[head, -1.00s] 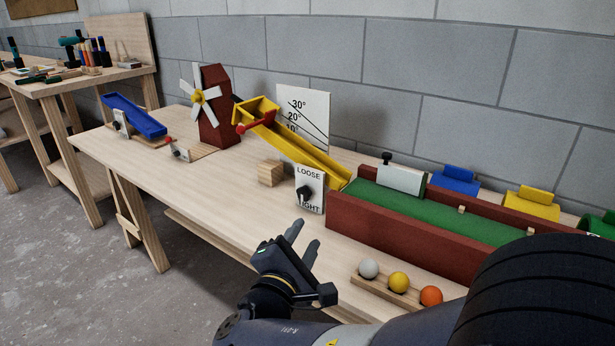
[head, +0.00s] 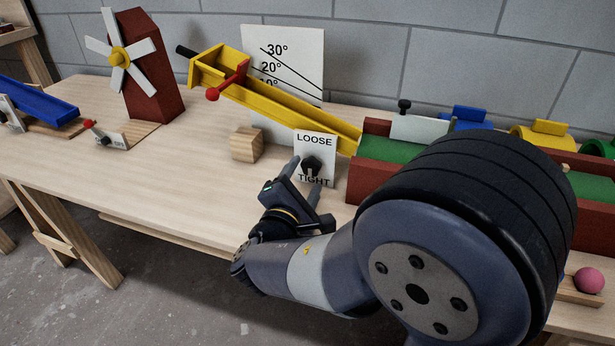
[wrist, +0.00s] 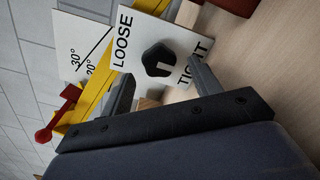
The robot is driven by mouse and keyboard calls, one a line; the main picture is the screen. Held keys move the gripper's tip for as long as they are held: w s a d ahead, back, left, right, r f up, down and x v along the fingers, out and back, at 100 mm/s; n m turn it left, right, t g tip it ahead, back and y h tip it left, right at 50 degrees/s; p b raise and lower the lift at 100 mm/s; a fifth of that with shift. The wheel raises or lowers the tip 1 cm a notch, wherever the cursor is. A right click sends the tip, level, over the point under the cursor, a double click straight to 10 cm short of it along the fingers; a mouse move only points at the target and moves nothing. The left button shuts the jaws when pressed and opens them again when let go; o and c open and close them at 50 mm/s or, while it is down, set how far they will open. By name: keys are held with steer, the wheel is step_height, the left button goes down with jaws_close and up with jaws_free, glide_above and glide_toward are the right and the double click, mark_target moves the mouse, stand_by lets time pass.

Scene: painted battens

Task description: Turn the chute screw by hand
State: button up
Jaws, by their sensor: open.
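The chute screw is a black knob (head: 312,165) on a white plate (head: 315,142) marked LOOSE above and TIGHT below. The yellow chute (head: 280,105) slopes down to the right behind it, with a red lever (head: 229,82) across its upper part. My gripper (head: 304,178) is open and empty, just in front of the plate. In the wrist view the knob (wrist: 158,58) appears beyond and between the two fingertips (wrist: 160,85), with no contact visible. My arm hides part of the bench to the right.
An angle board (head: 300,45) stands behind the chute. A wooden block (head: 247,145) sits left of the plate. A red-walled green trough (head: 395,150) is at right. A windmill (head: 150,70) and blue ramp (head: 35,100) stand left. The front left bench is clear.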

mark_target(311, 167)
steer(key=shift+x, duration=1.4)
steer(key=shift+c, duration=0.6)
steer(key=c, duration=0.9)
